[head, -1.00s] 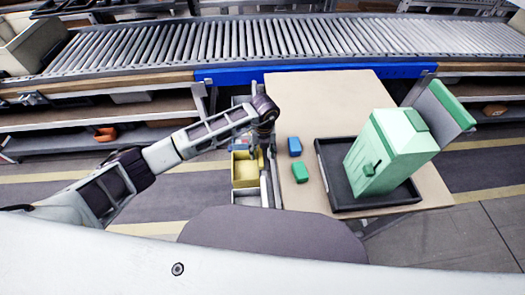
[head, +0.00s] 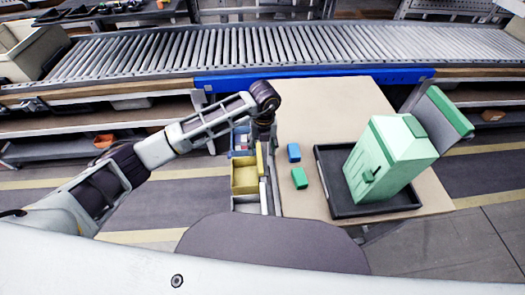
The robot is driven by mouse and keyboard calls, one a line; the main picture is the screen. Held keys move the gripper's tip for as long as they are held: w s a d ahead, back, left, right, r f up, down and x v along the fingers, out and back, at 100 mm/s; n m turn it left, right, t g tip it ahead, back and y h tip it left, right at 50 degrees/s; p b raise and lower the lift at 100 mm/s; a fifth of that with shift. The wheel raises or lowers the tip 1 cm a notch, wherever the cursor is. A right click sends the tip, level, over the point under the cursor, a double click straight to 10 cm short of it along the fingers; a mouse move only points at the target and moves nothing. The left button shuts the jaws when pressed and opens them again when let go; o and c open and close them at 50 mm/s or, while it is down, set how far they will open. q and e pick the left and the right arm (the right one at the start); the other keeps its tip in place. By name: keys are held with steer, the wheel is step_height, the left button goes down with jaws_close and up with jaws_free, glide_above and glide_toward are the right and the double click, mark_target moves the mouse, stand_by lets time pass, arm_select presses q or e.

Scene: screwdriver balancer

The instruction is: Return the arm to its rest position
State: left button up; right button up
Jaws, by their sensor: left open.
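My left arm comes in from the left and its gripper (head: 262,140) points down over the left edge of the table, above the row of small bins. The gripper is open, and nothing shows between its fingers. The yellow bin (head: 245,188) is just below and to the left of the gripper. A blue block (head: 293,152) and a green block (head: 299,178) lie on the table to the right of the gripper, apart from it. My right gripper is not in view.
A roller conveyor (head: 270,48) with a blue rail (head: 320,77) runs behind. The table's back middle is clear.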

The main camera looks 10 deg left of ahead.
arm_select(q)
steer(key=shift+r, duration=0.45)
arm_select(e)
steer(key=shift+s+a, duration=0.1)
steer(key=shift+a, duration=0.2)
arm_select(q)
steer(key=shift+r, duration=0.15)
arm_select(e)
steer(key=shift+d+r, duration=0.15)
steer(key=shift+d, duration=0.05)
